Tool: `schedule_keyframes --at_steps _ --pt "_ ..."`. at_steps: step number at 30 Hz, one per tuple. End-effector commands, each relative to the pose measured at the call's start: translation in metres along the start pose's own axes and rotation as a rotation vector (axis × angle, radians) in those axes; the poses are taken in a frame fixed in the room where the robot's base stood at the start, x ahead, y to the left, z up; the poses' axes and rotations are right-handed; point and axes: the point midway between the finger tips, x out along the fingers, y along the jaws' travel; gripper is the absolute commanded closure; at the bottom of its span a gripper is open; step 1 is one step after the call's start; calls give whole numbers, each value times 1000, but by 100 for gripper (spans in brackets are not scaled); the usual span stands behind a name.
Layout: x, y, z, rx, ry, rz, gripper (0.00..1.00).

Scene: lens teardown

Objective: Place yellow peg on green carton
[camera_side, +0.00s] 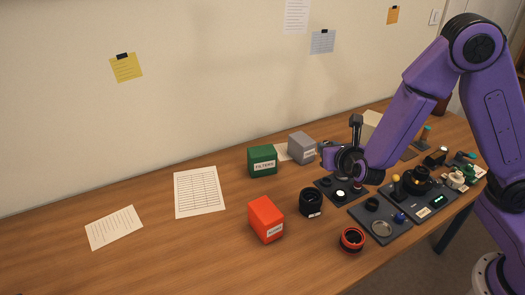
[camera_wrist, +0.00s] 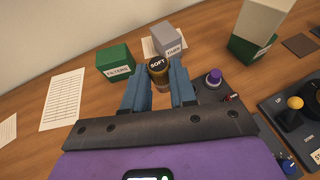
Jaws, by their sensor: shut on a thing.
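My gripper (camera_wrist: 160,80) is shut on a yellow-brown peg (camera_wrist: 160,83), whose dark round top reads SOFT. The peg stands upright between the two blue-grey fingers. The green carton (camera_wrist: 116,62), labelled FILTERS, is left of and beyond the fingers in the wrist view, apart from them. In the side view the green carton (camera_side: 262,163) stands on the table left of my gripper, and its top is bare. The held peg cannot be made out clearly there.
A grey box (camera_side: 301,147) stands right of the green carton. An orange box (camera_side: 265,218), a black lens barrel (camera_side: 311,202) and a red-ringed part (camera_side: 352,239) are in front. Dark panels with knobs (camera_side: 381,222) lie right. A cream block (camera_wrist: 263,18) rests on another green box (camera_wrist: 246,50).

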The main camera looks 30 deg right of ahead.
Motion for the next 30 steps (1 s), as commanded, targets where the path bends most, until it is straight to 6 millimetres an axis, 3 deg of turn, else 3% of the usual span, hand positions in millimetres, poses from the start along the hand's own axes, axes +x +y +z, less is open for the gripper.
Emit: schedule_keyframes --at_steps 6,15,20,30 --pt "12 39 33 5 -6 8 100" --pt "20 66 62 -3 -16 16 100" --pt "28 73 65 -5 -16 16 100" --pt "88 105 60 -5 -16 15 100"
